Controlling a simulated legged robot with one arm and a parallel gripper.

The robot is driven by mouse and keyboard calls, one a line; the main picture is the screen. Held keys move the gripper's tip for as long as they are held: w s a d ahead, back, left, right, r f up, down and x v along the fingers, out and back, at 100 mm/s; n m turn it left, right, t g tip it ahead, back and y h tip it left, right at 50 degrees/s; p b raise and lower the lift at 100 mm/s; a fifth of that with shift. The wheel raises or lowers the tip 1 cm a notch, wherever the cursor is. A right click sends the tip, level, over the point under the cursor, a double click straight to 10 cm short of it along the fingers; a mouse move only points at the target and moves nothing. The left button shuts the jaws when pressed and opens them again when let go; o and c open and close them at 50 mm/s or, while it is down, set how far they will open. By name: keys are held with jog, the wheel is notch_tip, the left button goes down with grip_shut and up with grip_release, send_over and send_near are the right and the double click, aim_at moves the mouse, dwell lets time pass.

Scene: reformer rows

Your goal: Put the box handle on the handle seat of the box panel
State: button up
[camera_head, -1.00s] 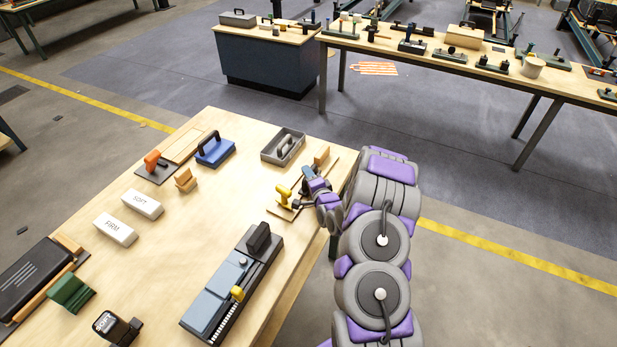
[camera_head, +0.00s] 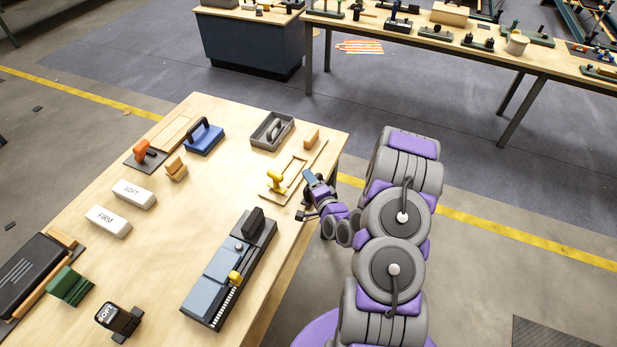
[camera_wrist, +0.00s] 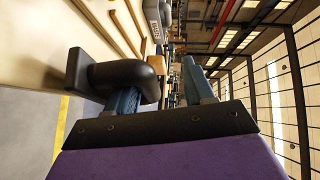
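The box handle (camera_wrist: 118,76) is dark grey and bent, with a flat foot at its left end, in the wrist view. It sits at my gripper's (camera_wrist: 165,92) blue fingers, its bent end in the gap and partly hiding the left finger.
A grey tray (camera_head: 257,141), a small wood block (camera_head: 312,136) and a blue handled block (camera_head: 204,142) stand farther back. A long blue-grey device (camera_head: 211,291) with a dark knob lies front-left of my gripper. Bare tabletop (camera_head: 180,215) lies left of it.

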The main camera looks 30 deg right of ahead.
jog(key=shift+a, duration=0.1)
jog(key=shift+o, duration=0.2)
jog(key=o, duration=0.6)
jog(key=shift+d, duration=0.35)
jog(key=shift+o, duration=1.3)
jog(key=shift+a, duration=0.2)
jog(key=shift+s, duration=0.1)
